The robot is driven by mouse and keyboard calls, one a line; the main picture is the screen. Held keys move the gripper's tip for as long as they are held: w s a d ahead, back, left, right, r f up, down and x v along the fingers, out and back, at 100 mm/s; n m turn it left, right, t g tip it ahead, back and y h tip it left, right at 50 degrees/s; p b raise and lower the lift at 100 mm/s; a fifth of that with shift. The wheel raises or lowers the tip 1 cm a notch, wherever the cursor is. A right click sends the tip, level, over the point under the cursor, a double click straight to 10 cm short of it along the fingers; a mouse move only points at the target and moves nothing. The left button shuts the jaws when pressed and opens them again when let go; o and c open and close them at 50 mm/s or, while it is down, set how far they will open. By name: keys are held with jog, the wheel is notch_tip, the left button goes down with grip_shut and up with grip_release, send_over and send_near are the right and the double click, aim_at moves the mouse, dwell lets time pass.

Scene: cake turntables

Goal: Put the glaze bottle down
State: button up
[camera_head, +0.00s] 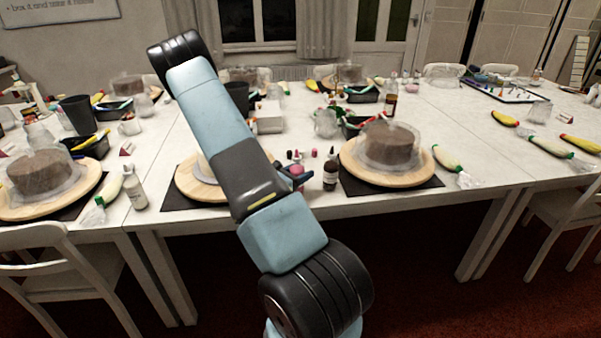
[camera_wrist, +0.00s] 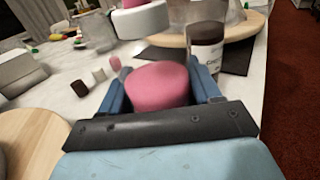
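My gripper (camera_wrist: 158,88) has a blue finger on each side of a pink rounded piece (camera_wrist: 158,85), which looks like part of the glaze bottle. Both fingers appear to touch it. Its lower part is hidden by the gripper, so I cannot tell whether it rests on the table. In the head view my gripper (camera_head: 292,177) is low over the front of the white table, mostly hidden by my arm, with a bit of pink beside it. A dark bottle with a pale label (camera_head: 330,170) stands just to the right; it also shows past the right finger (camera_wrist: 206,48).
A wooden turntable with a covered brown cake (camera_head: 389,146) stands right of the dark bottle. Another turntable (camera_head: 186,181) is partly behind my arm. Small dark, white and pink pots (camera_wrist: 98,75) stand beyond the left finger. A white-and-pink item (camera_wrist: 140,19) is straight ahead.

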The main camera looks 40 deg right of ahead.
jog(key=o, duration=0.4)
jog(key=a, duration=1.2)
jog(key=shift+r, duration=0.15)
jog(key=s+a+r+m+t+y, duration=0.2)
jog(key=s+a+r+m+y, duration=0.4)
jog(key=r, duration=0.5)
jog(key=s+a+r+m+t+y, duration=0.1)
jog(key=s+a+r+m+y, duration=0.5)
jog(key=a+r, duration=0.4)
jog(key=s+a+r+m+t+y, duration=0.2)
jog(key=s+a+r+m+y, duration=0.4)
jog(key=r, duration=0.7)
jog(key=shift+s+a+t, duration=0.15)
jog(key=shift+s+a, duration=0.4)
jog(key=shift+a, duration=0.25)
jog(key=shift+s+a+t, duration=0.15)
jog(key=shift+s+a, duration=0.35)
jog(key=shift+a, duration=0.3)
